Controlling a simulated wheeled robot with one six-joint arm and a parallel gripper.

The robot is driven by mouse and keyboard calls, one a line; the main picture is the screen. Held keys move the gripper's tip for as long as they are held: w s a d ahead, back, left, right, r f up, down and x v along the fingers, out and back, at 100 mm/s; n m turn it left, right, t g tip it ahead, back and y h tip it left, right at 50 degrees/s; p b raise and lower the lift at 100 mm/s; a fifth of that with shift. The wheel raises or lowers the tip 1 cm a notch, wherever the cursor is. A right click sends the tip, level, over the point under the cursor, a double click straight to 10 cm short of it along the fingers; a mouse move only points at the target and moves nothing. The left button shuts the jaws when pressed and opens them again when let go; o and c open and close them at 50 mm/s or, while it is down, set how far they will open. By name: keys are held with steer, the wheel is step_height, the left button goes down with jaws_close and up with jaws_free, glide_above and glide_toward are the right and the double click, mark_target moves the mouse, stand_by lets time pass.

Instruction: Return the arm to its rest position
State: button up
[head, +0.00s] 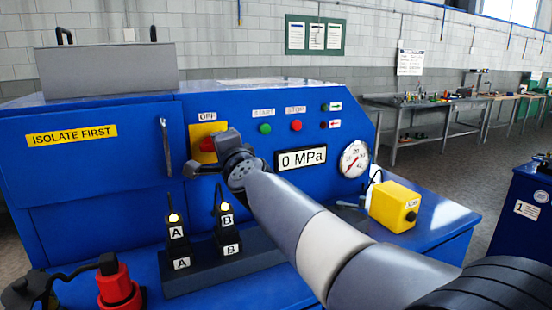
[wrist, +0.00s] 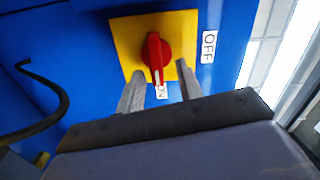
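My gripper (head: 218,152) is in front of the yellow switch plate on the blue machine in the head view. In the wrist view my gripper (wrist: 160,69) is open, its two fingers apart on either side of the lower end of the red rotary knob (wrist: 154,52). I see no finger closed on the knob; whether one touches it is unclear. The knob's marked end points to the ON label (wrist: 161,91); the OFF label (wrist: 209,46) is at the right. In the head view my gripper partly hides the knob (head: 207,144) and the yellow plate (head: 197,131).
The blue machine (head: 90,180) carries a display (head: 301,158) reading 0 MPa and a gauge (head: 354,159). Black connectors marked A (head: 177,233) and B (head: 227,216) stand below my arm. A yellow box (head: 394,206) is right, a red fitting (head: 118,288) lower left.

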steer(key=n, duration=0.4)
steer(key=shift+a+r+n+p, duration=0.1)
steer(key=shift+r+n+p, duration=0.15)
steer(key=shift+n+p, duration=0.05)
